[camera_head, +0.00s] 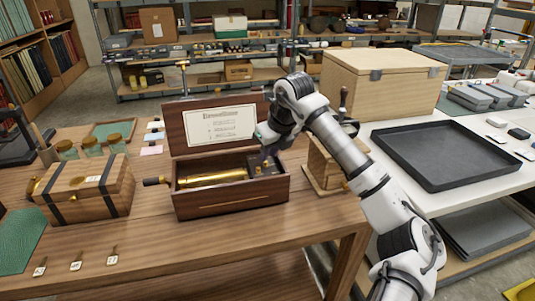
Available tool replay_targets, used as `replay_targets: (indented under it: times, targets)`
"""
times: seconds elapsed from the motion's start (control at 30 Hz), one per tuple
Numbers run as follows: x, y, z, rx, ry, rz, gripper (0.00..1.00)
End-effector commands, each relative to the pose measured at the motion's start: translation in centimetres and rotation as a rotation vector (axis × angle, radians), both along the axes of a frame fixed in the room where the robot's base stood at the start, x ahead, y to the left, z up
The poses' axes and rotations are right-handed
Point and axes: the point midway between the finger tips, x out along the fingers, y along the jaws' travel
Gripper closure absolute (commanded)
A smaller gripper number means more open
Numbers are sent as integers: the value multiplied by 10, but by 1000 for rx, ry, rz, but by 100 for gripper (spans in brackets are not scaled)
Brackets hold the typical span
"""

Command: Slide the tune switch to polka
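A wooden music box (232,200) stands on the brown table with its lid (180,133) raised and a printed card (219,125) inside the lid. A brass cylinder (212,178) lies along the inside, and a crank (153,181) sticks out at the left. A small brass piece (257,171) on a dark plate at the right inside may be the tune switch; its setting and labels are too small to read. My gripper (266,159) points down over this right part, close to the brass piece. Contact and the finger opening cannot be made out.
A banded wooden chest (88,189), jars (92,145) and small tagged items (76,265) are to the left. A wooden block-like stand (325,165) is close on the right. Beyond it are a black tray (440,155) and large wooden box (380,82).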

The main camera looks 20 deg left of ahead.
Motion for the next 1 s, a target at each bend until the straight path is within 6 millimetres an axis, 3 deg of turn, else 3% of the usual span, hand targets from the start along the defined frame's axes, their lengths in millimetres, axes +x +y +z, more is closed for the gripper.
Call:
replay_targets:
  times: [0.2,0.53,0.7,1.0]
  targets:
    - [5,8,-21,1,1,3,80]
    - [6,9,-25,1,0,2,80]
    - [5,9,-25,1,0,2,100]
    - [6,10,-24,1,0,2,100]
